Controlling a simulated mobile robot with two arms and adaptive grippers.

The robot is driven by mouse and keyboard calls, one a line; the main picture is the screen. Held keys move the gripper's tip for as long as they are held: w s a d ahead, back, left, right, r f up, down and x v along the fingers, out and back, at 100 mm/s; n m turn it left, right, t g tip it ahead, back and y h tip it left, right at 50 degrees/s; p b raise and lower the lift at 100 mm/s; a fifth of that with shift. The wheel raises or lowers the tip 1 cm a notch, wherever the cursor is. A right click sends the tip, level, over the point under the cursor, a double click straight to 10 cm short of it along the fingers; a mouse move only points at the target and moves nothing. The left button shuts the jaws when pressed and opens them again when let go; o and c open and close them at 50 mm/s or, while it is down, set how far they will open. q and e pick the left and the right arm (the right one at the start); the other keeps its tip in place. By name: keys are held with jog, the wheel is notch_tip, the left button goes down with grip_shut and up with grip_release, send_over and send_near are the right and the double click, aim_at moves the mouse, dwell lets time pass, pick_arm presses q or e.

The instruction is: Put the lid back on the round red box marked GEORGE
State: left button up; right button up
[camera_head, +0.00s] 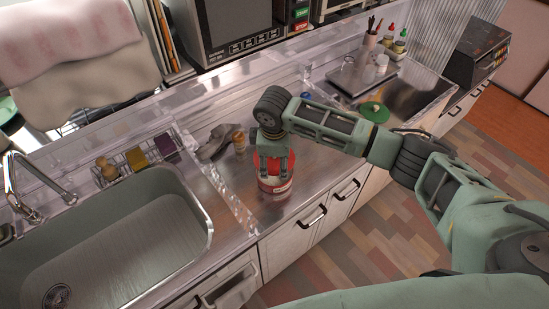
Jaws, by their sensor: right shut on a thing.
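The round red box (275,187) stands upright on the steel counter near its front edge; its marking is too small to read. My right gripper (273,168) points down directly over the box, its fingers shut on the red lid (260,161). The lid is at the top of the box, and I cannot tell whether it is seated or slightly above the rim. The fingers hide part of the lid and the box's top. My left gripper is not in view.
A sink (120,240) lies at the left, with a wire rack (135,158) behind it. A grey object (215,142) and a small orange-brown jar (240,143) stand left of the box. A green round item (374,112) lies near the right basin. The counter left of the box is mostly clear.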

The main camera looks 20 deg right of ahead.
aim_at(275, 165)
notch_tip(275, 165, down, 4)
jog(key=b, duration=0.4)
jog(key=shift+r, duration=0.1)
jog(key=shift+f, duration=0.25)
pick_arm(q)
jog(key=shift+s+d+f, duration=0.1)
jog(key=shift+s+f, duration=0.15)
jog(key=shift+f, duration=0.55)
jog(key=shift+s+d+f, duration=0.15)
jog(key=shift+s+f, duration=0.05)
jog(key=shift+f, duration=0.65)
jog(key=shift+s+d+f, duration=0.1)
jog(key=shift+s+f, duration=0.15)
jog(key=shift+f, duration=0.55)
pick_arm(e)
jog(key=shift+f, duration=0.65)
pick_arm(q)
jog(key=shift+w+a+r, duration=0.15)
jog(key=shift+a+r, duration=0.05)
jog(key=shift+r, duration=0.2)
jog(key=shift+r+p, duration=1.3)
jog(key=shift+p, duration=0.25)
pick_arm(e)
jog(key=shift+f, duration=0.15)
jog(key=o, duration=1)
jog(key=shift+c, duration=0.2)
jog(key=shift+o, duration=0.6)
